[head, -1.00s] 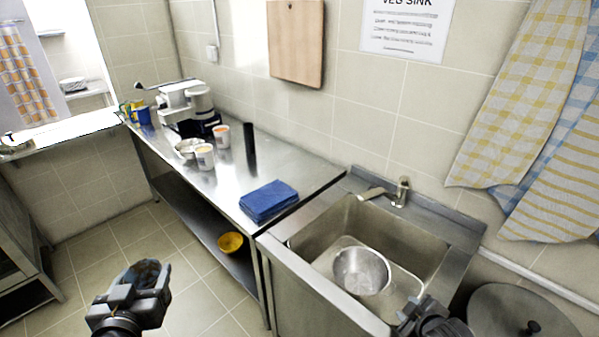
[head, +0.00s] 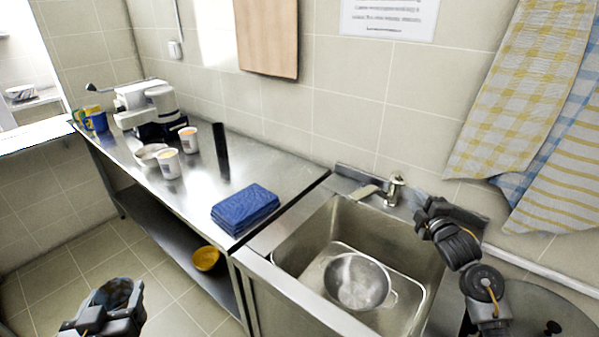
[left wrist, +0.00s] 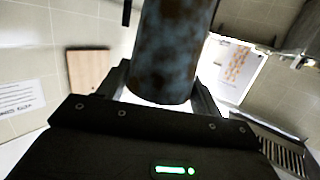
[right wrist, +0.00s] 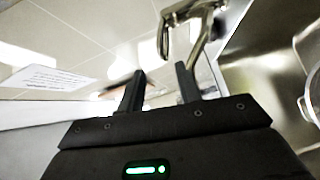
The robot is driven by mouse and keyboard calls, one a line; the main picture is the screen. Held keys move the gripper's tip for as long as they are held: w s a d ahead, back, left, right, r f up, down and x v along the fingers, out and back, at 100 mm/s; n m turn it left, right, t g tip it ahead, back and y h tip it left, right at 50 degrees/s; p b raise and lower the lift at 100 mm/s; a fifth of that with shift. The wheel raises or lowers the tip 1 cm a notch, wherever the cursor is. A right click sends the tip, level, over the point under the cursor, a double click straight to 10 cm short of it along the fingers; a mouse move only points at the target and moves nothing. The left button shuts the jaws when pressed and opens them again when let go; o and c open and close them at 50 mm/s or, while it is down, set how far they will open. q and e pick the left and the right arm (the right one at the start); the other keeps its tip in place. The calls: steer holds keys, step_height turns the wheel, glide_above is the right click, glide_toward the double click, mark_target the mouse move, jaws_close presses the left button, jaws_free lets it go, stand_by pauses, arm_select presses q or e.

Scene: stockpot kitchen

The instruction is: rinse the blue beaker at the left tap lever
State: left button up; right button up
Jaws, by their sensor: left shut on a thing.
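The blue beaker (head: 122,292), blotched with dark brown stains, is in my left gripper (head: 100,318) at the lower left of the head view. The left wrist view shows the beaker (left wrist: 168,50) between the two fingers, which are shut on it. It is held over the floor, away from the sink. My right gripper (head: 428,218) is just right of the tap. In the right wrist view its fingers are apart and empty, with the metal tap (right wrist: 190,18) beyond them.
A metal colander (head: 357,283) sits in the sink basin (head: 300,243). On the steel counter (head: 270,165) are a folded blue cloth (head: 245,208), cups, a dark cylinder (head: 220,152) and a machine (head: 148,105). A yellow bowl (head: 205,258) is on the shelf below. Towels (head: 520,90) hang at right.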

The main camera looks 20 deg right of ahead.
steer(key=p, duration=0.2)
glide_toward(399, 179)
steer(key=w+a+r, duration=0.2)
steer(key=w+r, duration=0.1)
steer(key=w, duration=0.2)
steer(key=shift+f, duration=0.15)
